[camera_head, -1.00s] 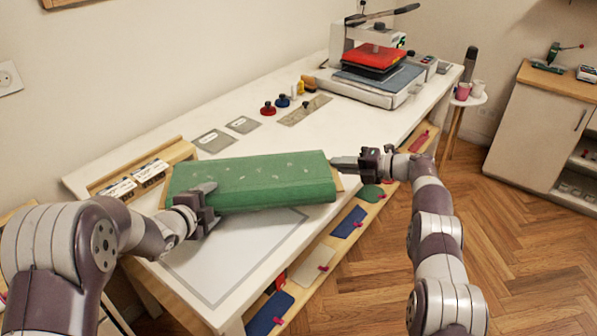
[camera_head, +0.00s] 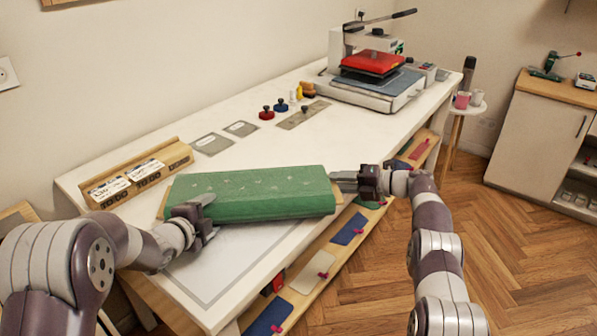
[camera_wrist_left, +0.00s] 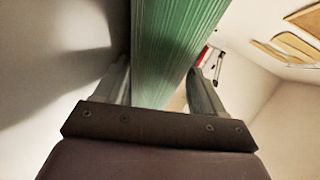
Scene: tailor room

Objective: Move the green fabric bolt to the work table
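The green fabric bolt (camera_head: 262,192) is a long flat roll on a pale board whose ends stick out. It lies level over the front part of the white work table (camera_head: 222,270); I cannot tell whether it touches the top. My left gripper (camera_head: 203,207) is at its left end, and in the left wrist view the fingers (camera_wrist_left: 160,88) stand on both sides of the green roll (camera_wrist_left: 170,50). My right gripper (camera_head: 345,182) is at its right end, on the board's end. The fingers' contact there is small and partly hidden.
A wooden rack with labels (camera_head: 172,157) stands at the table's back left. Grey plates (camera_head: 212,143), red and blue knobs (camera_head: 266,113) and a heat press (camera_head: 372,70) are farther back. A lower shelf (camera_head: 318,260) holds coloured pieces. The table middle (camera_head: 330,135) is clear.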

